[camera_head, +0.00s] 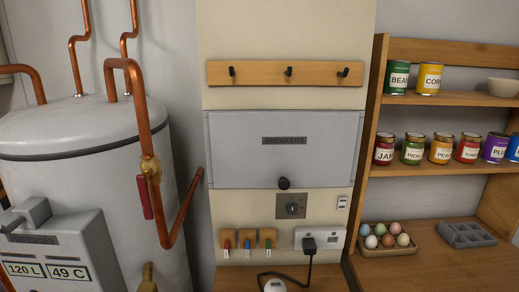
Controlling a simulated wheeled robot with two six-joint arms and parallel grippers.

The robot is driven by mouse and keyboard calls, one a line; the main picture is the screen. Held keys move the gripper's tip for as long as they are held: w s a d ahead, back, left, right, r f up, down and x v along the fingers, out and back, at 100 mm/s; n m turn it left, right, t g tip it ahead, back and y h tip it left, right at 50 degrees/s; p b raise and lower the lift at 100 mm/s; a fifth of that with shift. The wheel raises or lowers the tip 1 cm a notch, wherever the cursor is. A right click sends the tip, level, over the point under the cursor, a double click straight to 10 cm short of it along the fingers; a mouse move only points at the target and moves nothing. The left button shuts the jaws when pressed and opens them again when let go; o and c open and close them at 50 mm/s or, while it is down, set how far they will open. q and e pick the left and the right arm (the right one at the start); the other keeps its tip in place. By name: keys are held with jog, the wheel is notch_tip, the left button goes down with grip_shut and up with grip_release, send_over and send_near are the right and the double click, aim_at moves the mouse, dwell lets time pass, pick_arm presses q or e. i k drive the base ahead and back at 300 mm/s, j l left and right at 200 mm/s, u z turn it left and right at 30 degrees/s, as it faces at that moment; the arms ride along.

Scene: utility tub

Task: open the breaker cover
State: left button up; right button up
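The breaker cover (240,152) is a flat grey rectangular panel on the cream wall board, labelled "BREAKERS" in its upper middle. It looks shut. A round black knob (284,183) sits at its lower edge, near the middle. What lies behind the cover is hidden. Neither of my grippers shows in the head view.
A wooden rail with black hooks (288,72) is above the cover. A water heater (75,130) with copper pipes (190,200) stands left; shelves with cans (397,77) stand right.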

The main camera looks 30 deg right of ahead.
aim_at(283, 150)
jog(key=k+z, duration=0.1)
jog(key=z, duration=1.1)
